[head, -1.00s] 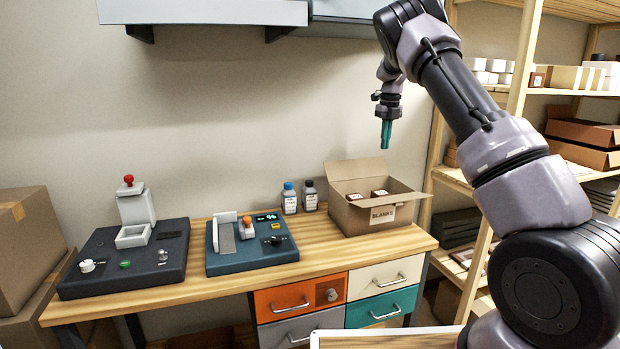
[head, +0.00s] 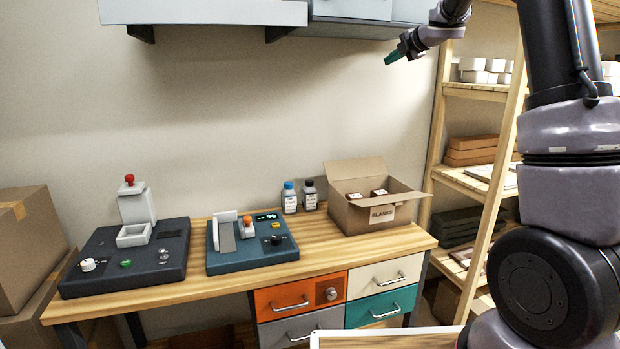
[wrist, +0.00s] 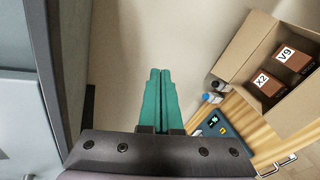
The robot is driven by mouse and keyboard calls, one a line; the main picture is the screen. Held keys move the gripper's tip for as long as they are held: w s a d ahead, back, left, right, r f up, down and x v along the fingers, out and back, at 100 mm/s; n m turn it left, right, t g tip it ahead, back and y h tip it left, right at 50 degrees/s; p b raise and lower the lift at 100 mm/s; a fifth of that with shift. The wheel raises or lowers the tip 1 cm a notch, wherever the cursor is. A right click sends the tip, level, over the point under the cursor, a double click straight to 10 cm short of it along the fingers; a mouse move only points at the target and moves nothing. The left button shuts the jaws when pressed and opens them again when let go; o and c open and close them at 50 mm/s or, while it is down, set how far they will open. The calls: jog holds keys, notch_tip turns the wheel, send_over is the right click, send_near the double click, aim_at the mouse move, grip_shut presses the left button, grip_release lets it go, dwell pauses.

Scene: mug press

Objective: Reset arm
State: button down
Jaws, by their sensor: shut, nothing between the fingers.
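My gripper (head: 392,57) is raised high above the right part of the bench, in front of the wall and just below the wall cabinet. Its teal fingers are shut with nothing between them; they show together in the wrist view (wrist: 157,98). They point left and slightly down in the head view. The gripper touches nothing. My arm rises on the right side of the head view.
The wooden bench (head: 330,258) holds a dark press unit (head: 160,262), a teal device (head: 265,258), two bottles and an open box (head: 372,217) marked BLANKS with boxed items inside. A wall cabinet (head: 210,12) hangs above. Wooden shelves (head: 465,182) stand at right.

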jog(key=s+d+r+m+t+h, duration=0.1)
jog(key=s+d+r+m+h, duration=0.3)
jog(key=s+m, duration=0.45)
jog(key=s+d+r+m+t+h, duration=0.1)
jog(key=s+d+r+m+h, duration=0.15)
jog(key=s+d+m, duration=0.5)
jog(key=s+a+f+m+g+y, duration=0.1)
jog(key=s+a+f+m, duration=0.3)
jog(key=s, duration=0.6)
jog(key=s+a+f+m+g+y, duration=0.1)
jog(key=s+a+f+m+g, duration=0.3)
jog(key=s+f, duration=0.3)
jog(key=s+a+f+m+g+y, duration=0.1)
jog(key=s+a+f+m, duration=0.3)
jog(key=s, duration=1)
notch_tip(320, 180, down, 2)
jog(key=shift+a+f+m+g, duration=0.2)
jog(key=shift+m+g, duration=0.6)
jog(key=shift+g, duration=0.1)
